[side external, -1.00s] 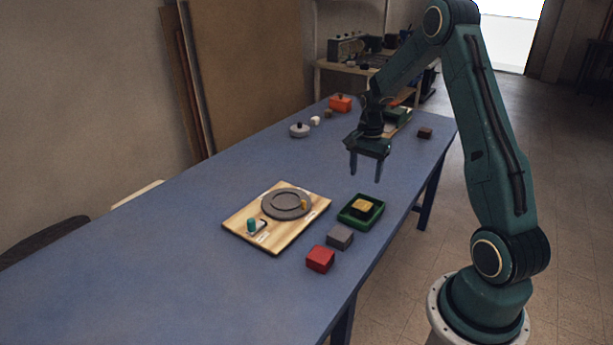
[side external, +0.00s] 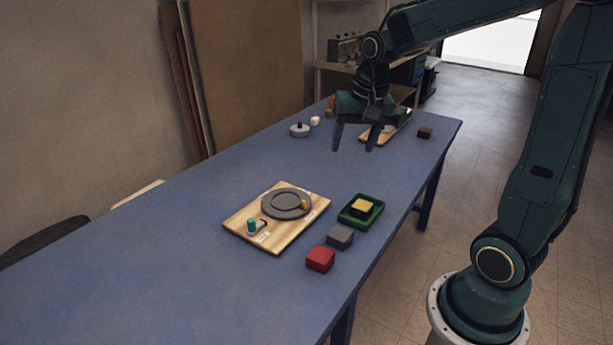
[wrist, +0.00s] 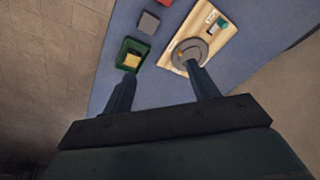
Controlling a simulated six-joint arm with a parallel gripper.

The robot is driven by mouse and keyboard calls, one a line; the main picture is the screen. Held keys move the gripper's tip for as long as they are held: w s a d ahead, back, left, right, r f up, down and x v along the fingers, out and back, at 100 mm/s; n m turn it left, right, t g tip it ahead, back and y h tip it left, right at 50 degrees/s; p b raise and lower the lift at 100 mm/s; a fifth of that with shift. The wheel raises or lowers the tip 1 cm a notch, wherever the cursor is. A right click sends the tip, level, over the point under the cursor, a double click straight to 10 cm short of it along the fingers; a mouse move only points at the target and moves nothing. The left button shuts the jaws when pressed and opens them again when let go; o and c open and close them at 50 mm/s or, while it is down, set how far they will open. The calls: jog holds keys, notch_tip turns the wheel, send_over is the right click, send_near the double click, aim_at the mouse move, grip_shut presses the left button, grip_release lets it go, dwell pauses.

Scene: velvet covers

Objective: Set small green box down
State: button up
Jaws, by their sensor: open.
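A small open green box (side external: 351,218) stands on the blue table near its right edge, with a yellow block (side external: 362,208) in it. The green box also shows in the wrist view (wrist: 126,64), beyond the left finger. A darker green object (side external: 404,117) is at the far end on a wooden board (side external: 374,137), partly hidden by my gripper. I cannot tell exactly what shape it has. My gripper (side external: 354,150) is open and empty, above the far half of the table. Its two fingers, apart with nothing between them, also show in the wrist view (wrist: 160,70).
A wooden board (side external: 285,243) with a grey round plate (side external: 286,204) and a teal knob lies left of the green box. A grey block (side external: 340,237) and a red block (side external: 320,259) are near the front edge. A lidded grey pot (side external: 299,130) stands far left. The table's middle is clear.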

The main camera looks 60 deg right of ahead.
jog(key=s+a+r+n+t+y, duration=0.1)
jog(key=s+a+r+n+t, duration=0.2)
jog(key=s+a+n, duration=0.6)
jog(key=s+a+r, duration=0.1)
jog(key=s+a, duration=0.2)
jog(key=s, duration=0.2)
jog(key=shift+s, duration=0.35)
